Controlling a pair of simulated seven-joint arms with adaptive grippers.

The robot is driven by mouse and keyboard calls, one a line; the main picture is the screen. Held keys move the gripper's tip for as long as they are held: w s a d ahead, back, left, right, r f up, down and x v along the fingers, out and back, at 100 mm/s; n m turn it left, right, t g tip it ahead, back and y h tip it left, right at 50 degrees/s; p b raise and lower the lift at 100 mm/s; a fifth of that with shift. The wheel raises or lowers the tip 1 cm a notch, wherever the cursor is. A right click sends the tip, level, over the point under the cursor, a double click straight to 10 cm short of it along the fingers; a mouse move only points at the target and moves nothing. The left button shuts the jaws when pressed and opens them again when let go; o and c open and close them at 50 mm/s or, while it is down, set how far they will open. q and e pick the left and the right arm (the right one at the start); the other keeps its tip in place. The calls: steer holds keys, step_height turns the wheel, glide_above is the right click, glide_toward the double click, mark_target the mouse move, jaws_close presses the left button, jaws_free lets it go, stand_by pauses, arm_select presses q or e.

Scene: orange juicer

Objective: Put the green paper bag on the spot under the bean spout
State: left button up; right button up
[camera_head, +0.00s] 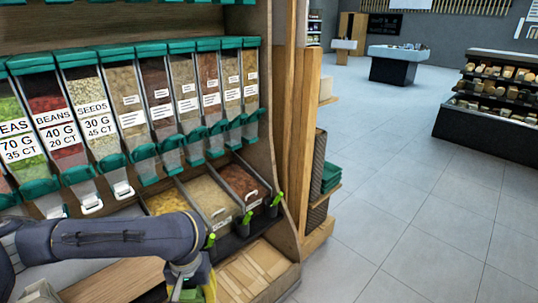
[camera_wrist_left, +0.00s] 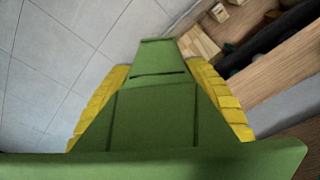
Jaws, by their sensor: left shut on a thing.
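The green paper bag (camera_wrist_left: 155,110) fills the middle of the left wrist view, between the yellow fingers of my left gripper (camera_wrist_left: 163,100), which is shut on it. In the head view my left gripper (camera_head: 197,285) is at the bottom edge, mostly behind my own arm, and only a little green shows there. The bean dispenser (camera_head: 55,130) is labelled BEANS, second from the left in the row. Its spout (camera_head: 82,182) has a teal cover and a white lip. The spot under it is largely hidden by my left arm. My right gripper is not in view.
A row of teal-topped dispensers (camera_head: 165,95) runs along the wooden shelf. Open bins (camera_head: 212,200) with green-handled scoops stand below on the right. A wooden surface (camera_head: 115,280) lies at the front. Wooden posts (camera_head: 300,130) edge the shelf; open tiled floor (camera_head: 410,200) lies right.

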arm_select(q)
step_height(320, 180, up, 6)
steer(key=w+a, duration=0.2)
steer(key=shift+r+m, duration=0.2)
steer(key=shift+m, duration=0.2)
steer(key=shift+f, duration=0.1)
